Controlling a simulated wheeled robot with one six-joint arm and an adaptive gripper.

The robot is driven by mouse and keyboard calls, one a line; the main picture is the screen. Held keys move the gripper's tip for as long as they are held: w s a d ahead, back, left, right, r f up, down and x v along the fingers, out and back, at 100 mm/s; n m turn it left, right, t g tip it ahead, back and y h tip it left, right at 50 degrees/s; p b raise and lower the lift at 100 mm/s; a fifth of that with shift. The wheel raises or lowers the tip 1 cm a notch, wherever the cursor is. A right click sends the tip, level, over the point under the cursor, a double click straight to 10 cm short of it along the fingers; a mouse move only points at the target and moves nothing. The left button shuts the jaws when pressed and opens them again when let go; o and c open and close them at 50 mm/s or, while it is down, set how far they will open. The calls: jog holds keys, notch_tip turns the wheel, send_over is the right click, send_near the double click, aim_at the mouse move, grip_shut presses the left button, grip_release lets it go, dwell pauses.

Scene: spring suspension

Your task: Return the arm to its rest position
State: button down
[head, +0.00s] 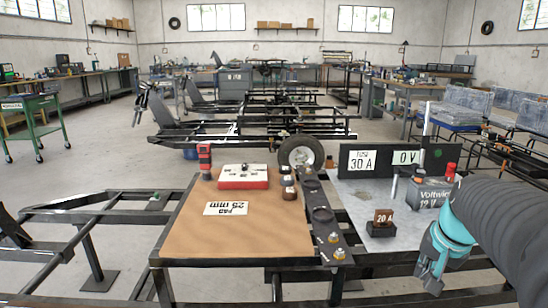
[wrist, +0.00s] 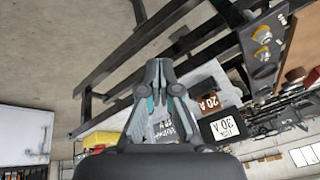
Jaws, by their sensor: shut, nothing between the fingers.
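My arm (head: 505,225) comes in from the right edge of the head view and bends down. My gripper (head: 433,283), grey with teal parts, hangs at its end over the right front edge of the grey metal plate (head: 372,245). In the wrist view my gripper (wrist: 157,64) has its fingers together with nothing between them. It is apart from the objects on the bench. My arm partly hides the battery (head: 428,193) on the right side of the plate.
A brown board (head: 255,240) carries a red tray (head: 243,177), a red tool (head: 205,160) and a 25 mm card (head: 226,209). A 20 A block (head: 382,222) stands left of my gripper. Black frame rails (head: 75,235) run at left. Open floor (head: 85,175) lies behind them.

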jog(key=s+a+f+n+t, duration=0.1)
jog(key=s+a+f+n, duration=0.1)
jog(key=s+a+n, duration=0.5)
jog(key=s+a, duration=0.6)
jog(key=a, duration=0.2)
jog(key=shift+a+f, duration=0.4)
jog(key=shift+s+d, duration=0.1)
